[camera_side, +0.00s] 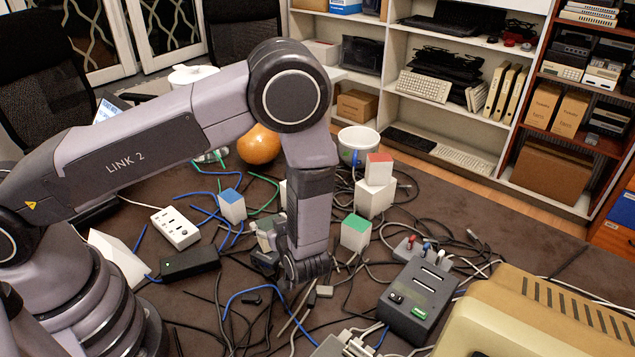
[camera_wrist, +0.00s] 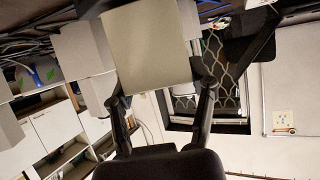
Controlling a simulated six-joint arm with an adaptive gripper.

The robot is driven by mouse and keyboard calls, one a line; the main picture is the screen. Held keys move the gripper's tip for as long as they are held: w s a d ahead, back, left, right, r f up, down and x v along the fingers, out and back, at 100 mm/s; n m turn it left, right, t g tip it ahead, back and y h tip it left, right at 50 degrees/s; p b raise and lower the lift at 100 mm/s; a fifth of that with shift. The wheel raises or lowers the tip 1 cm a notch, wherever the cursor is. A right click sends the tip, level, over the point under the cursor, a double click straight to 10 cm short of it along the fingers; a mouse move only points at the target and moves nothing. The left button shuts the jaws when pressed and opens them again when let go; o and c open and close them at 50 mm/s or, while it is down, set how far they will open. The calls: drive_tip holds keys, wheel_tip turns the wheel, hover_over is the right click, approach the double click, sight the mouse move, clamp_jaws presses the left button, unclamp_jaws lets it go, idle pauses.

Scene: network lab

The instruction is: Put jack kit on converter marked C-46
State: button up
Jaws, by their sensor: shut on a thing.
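My gripper (camera_wrist: 157,78) is shut on a pale, plain-sided box (camera_wrist: 152,45), which I take to be the jack kit; its fingers lie along two opposite sides. In the side view my gripper (camera_side: 268,243) is low over the cluttered table, partly hidden by my own wrist, and the held box cannot be made out clearly there. Pale blocks stand around it: one with a blue top (camera_side: 231,206), one with a green top (camera_side: 356,233), and one with a red top (camera_side: 379,169) on a larger white box (camera_side: 375,198). No C-46 marking is readable on anything.
Loose cables cover the dark table. A white power strip (camera_side: 176,228) and a black adapter (camera_side: 190,262) lie left. A dark grey device (camera_side: 418,301) and a beige case (camera_side: 540,315) stand at front right.

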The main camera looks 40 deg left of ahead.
drive_tip(key=shift+f, duration=0.2)
drive_tip(key=o, duration=1.2)
